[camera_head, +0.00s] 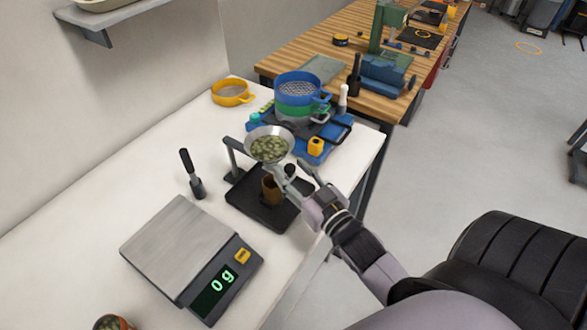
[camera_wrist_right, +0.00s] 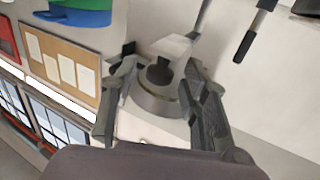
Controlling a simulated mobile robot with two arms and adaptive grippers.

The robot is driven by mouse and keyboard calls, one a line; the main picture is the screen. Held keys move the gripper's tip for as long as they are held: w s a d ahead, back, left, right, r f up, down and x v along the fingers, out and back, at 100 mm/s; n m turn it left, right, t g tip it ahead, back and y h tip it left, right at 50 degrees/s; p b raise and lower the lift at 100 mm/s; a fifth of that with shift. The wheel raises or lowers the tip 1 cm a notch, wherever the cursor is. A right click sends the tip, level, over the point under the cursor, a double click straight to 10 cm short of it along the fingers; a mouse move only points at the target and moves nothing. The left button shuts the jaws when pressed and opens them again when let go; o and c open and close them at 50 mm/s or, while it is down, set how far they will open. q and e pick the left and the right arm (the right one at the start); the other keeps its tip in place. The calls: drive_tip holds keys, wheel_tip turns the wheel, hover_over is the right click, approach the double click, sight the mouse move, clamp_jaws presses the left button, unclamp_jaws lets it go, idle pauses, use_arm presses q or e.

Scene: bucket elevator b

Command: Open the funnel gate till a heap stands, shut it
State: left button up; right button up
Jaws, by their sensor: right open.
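A metal funnel (camera_head: 269,145) filled with greenish-brown grains is held on a grey stand over a black tray (camera_head: 262,212). A small brown cup-like piece (camera_head: 270,190) stands on the tray below the funnel. My right gripper (camera_head: 294,177) is open just to the right of the funnel's lower part, near a small dark knob. In the right wrist view its open fingers (camera_wrist_right: 158,82) flank a grey round part with a dark knob (camera_wrist_right: 160,72) and a pale plate. I cannot tell if they touch it. The gate itself is not clearly seen. My left gripper is out of view.
A scale (camera_head: 180,245) reading 0 g stands front left. A black-handled brush (camera_head: 193,175) lies beside the tray. Blue and green sieves (camera_head: 298,90) stand behind the funnel, and a yellow sieve (camera_head: 231,92) sits at the back left. A jar (camera_head: 112,322) shows at the front edge.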

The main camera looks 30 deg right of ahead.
drive_tip(key=shift+w, duration=0.2)
clamp_jaws()
idle(0.5)
idle(0.3)
